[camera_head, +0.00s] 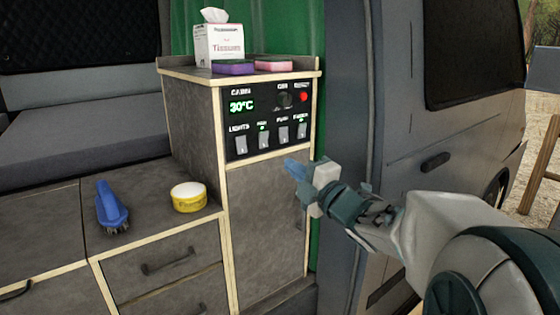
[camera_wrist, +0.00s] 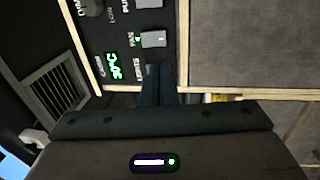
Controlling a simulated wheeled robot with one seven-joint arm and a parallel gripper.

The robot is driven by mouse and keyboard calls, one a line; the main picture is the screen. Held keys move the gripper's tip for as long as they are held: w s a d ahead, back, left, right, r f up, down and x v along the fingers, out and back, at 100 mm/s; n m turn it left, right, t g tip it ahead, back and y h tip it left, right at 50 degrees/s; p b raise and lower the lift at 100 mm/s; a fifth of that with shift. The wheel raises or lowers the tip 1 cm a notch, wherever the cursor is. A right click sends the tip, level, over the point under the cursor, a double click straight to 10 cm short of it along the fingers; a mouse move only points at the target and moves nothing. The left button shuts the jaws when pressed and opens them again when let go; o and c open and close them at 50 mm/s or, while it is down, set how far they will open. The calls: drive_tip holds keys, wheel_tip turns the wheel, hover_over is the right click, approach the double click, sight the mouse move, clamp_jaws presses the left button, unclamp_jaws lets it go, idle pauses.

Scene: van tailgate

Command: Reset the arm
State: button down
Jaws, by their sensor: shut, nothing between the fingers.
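My gripper (camera_head: 292,164) is shut and empty. In the head view its blue fingertips are in front of the cabinet, just below the black control panel (camera_head: 266,116). My arm reaches in from the right. In the wrist view my gripper's fingers (camera_wrist: 159,75) point at the panel near the lights switch, beside the green 30°C display (camera_wrist: 113,66). I cannot tell whether the fingertips touch the panel. The panel carries several white switches, a knob and a red light.
A tissue box (camera_head: 219,42), a purple sponge (camera_head: 233,68) and a pink sponge (camera_head: 273,66) are on the cabinet top. A blue brush (camera_head: 111,207) and a yellow tub (camera_head: 188,197) are on the lower counter. The van door (camera_head: 440,140) is behind my arm at right.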

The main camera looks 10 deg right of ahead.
drive_tip(key=s+d+f+m+g+h+p, duration=0.55)
drive_tip(key=s+f+m+g+h, duration=0.3)
drive_tip(key=m, duration=0.85)
drive_tip(key=s+a+f+m+g+p, duration=0.1)
drive_tip(key=s+a+f+m+g, duration=0.1)
drive_tip(key=s, duration=0.5)
drive_tip(key=s+a+f+m+g+p, duration=0.2)
drive_tip(key=s+a+g, duration=0.3)
drive_tip(key=s, duration=0.3)
drive_tip(key=shift+a+m+y, duration=0.35)
drive_tip(key=shift+a+m, duration=0.55)
